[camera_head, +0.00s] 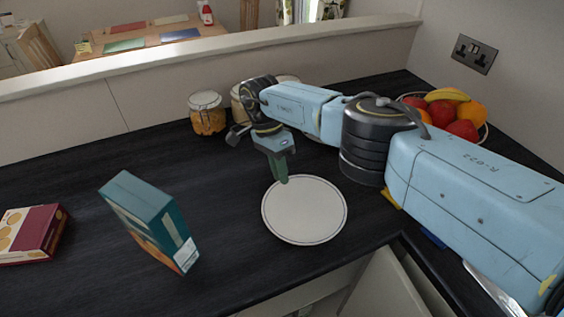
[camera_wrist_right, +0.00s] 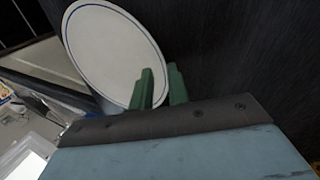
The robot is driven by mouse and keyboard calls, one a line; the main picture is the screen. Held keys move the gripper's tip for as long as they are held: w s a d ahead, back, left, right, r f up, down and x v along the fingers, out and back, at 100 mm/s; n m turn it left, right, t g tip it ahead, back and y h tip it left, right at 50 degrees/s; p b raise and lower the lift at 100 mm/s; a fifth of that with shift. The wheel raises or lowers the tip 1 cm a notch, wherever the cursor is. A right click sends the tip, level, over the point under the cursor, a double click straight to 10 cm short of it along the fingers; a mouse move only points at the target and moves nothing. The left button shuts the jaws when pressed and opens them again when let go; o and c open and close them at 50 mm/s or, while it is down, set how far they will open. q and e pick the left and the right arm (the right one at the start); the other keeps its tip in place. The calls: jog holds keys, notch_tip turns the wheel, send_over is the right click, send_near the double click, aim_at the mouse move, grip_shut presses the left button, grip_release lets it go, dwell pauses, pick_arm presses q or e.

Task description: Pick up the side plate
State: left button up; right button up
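The side plate (camera_head: 305,212) is white and round with a thin dark line near its rim, and it lies flat on the dark worktop. My right gripper (camera_head: 281,181) points down at the plate's far left edge in the head view. My left gripper is in neither view.
A teal box (camera_head: 150,218) stands left of the plate, with a dark red box (camera_head: 30,232) further left. A jar (camera_head: 207,114) stands behind, and a fruit bowl (camera_head: 486,134) sits at the back right. The worktop (camera_head: 225,215) between teal box and plate is clear.

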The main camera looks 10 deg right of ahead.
jog(key=shift+s+d+f, duration=0.1)
jog(key=shift+s+f, duration=0.1)
jog(key=shift+f, duration=0.45)
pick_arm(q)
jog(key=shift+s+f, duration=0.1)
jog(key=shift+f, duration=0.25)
pick_arm(e)
grip_shut()
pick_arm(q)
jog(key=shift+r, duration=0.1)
